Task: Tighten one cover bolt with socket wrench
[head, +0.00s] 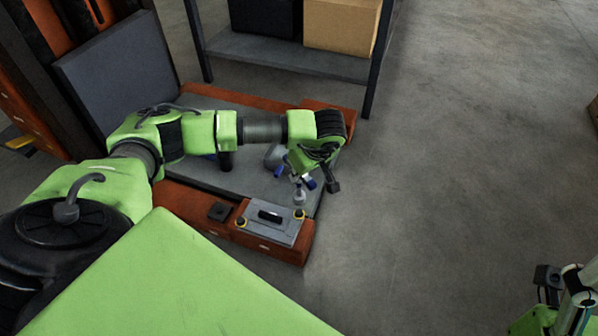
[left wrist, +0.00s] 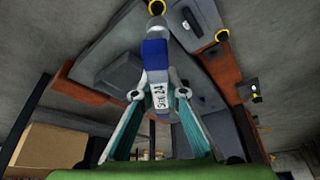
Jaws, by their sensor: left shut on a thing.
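The socket wrench (left wrist: 155,55), with a blue band and a grey shaft, is between the fingertips of my left gripper (left wrist: 158,95). In the head view, my left gripper (head: 296,179) points down over the front right of a grey cover (head: 285,233) with a black handle (head: 270,216). The wrench's grey lower part (head: 299,197) stands roughly upright above a yellow-ringed bolt (head: 300,214). I cannot tell whether the socket is seated on it. Another yellow-ringed bolt (head: 241,222) is at the cover's left. My right gripper (head: 560,285) is at the lower right, partly cut off, away from the cover.
The cover lies on an orange-edged grey platform (head: 240,180). A small dark block (head: 219,211) is left of it. Behind stands a shelf (head: 285,55) with a cardboard box (head: 340,25) and a dark box (head: 264,17). The floor to the right is clear.

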